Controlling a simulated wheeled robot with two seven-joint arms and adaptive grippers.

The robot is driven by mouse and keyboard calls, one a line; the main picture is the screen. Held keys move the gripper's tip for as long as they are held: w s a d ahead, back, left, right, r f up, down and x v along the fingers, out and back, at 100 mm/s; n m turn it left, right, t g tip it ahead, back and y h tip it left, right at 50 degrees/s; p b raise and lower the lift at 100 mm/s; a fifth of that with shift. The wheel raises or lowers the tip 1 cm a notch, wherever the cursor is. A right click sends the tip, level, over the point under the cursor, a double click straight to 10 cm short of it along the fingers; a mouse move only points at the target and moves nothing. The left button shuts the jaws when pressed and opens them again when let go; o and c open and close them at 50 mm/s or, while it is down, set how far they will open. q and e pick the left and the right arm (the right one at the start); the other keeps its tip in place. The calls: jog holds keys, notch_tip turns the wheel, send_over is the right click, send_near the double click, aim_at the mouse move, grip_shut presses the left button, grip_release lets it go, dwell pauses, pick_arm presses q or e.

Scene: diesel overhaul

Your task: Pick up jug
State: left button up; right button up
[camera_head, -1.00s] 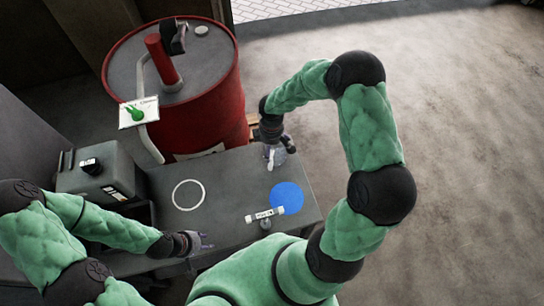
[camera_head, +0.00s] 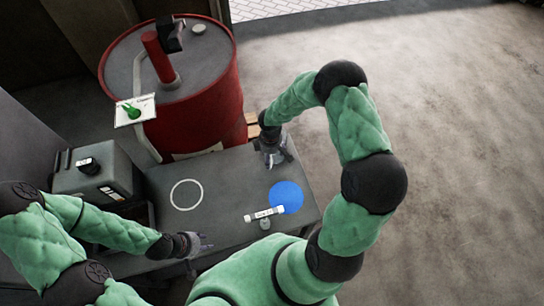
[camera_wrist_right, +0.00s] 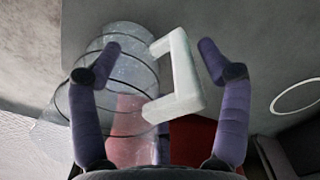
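The jug (camera_wrist_right: 120,75) is a clear cylinder with thin dark rings and a white squared handle (camera_wrist_right: 183,75) in the right wrist view. My right gripper (camera_wrist_right: 160,47) is open there, with the handle between its two fingers and a gap on the right side. The left finger overlaps the jug's body; whether it touches is unclear. In the head view my right gripper (camera_head: 277,160) is at the far right corner of the grey table (camera_head: 232,185) and hides most of the jug. My left gripper (camera_head: 207,247) is empty near the table's front edge, its fingers apart.
A red drum (camera_head: 205,110) with a pump stands behind the table. A grey box (camera_head: 95,170) stands at the left. A white ring (camera_head: 187,195), a blue disc (camera_head: 287,197) and a small labelled item (camera_head: 264,214) are on the table. Open floor lies right.

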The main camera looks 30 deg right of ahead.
grip_shut()
pick_arm(q)
jog(key=shift+r+p, duration=0.35)
pick_arm(e)
notch_tip(320, 180, up, 4)
jog(key=shift+f, duration=0.1)
pick_arm(q)
jog(key=shift+r+p, duration=0.35)
jog(key=shift+r, duration=0.2)
pick_arm(e)
jog(key=s+a+r, duration=0.6)
jog(key=s+r, duration=0.3)
jog(key=s, duration=0.3)
jog(key=shift+s+a, duration=0.15)
jog(key=shift+a, duration=0.1)
